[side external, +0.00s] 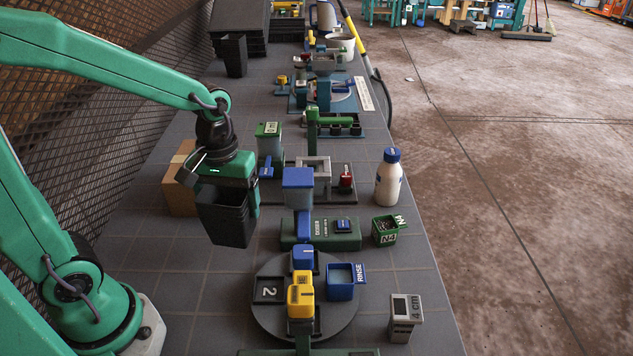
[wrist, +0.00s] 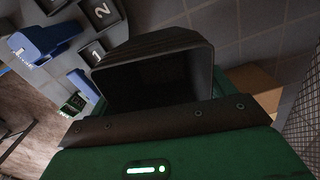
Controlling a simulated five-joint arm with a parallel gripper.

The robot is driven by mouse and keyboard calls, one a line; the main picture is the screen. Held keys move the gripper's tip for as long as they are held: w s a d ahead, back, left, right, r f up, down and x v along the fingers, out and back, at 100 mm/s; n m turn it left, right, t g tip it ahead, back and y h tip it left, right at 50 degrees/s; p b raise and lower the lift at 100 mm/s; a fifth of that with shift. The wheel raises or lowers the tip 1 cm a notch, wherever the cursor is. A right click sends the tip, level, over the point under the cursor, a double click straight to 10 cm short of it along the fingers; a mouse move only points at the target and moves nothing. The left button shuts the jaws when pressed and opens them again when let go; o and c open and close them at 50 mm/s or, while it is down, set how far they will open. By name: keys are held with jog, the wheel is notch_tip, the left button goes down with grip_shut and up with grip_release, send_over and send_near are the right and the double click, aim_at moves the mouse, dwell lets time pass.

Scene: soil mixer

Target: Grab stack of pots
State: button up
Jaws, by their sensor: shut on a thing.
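A stack of black square pots (side external: 225,217) hangs under my gripper (side external: 236,172) in the side external view, with the tabletop below it. My gripper is shut on the stack near its rim. In the wrist view, the open mouth of the black pot stack (wrist: 152,78) lies just beyond the dark edge of my gripper (wrist: 170,125). The inside of the top pot is dark, and how many pots are nested cannot be told.
Another black pot (side external: 235,55) stands at the back left by dark stacked trays (side external: 239,17). A cardboard box (side external: 180,180) is behind my gripper. To the right are a blue hopper (side external: 298,188), a turntable (side external: 270,325) and a white bottle (side external: 389,180).

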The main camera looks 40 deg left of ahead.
aim_at(233, 203)
jog(key=shift+s+d+r, duration=0.25)
jog(key=shift+d+r, duration=0.2)
jog(key=shift+d, duration=0.3)
jog(key=shift+s+d+r, duration=0.25)
jog(key=shift+d+r, duration=0.25)
jog(key=shift+d, duration=0.2)
jog(key=shift+s+d+r, duration=0.25)
jog(key=shift+d+r, duration=0.2)
jog(key=shift+d, duration=0.3)
jog(key=shift+w+a, duration=0.1)
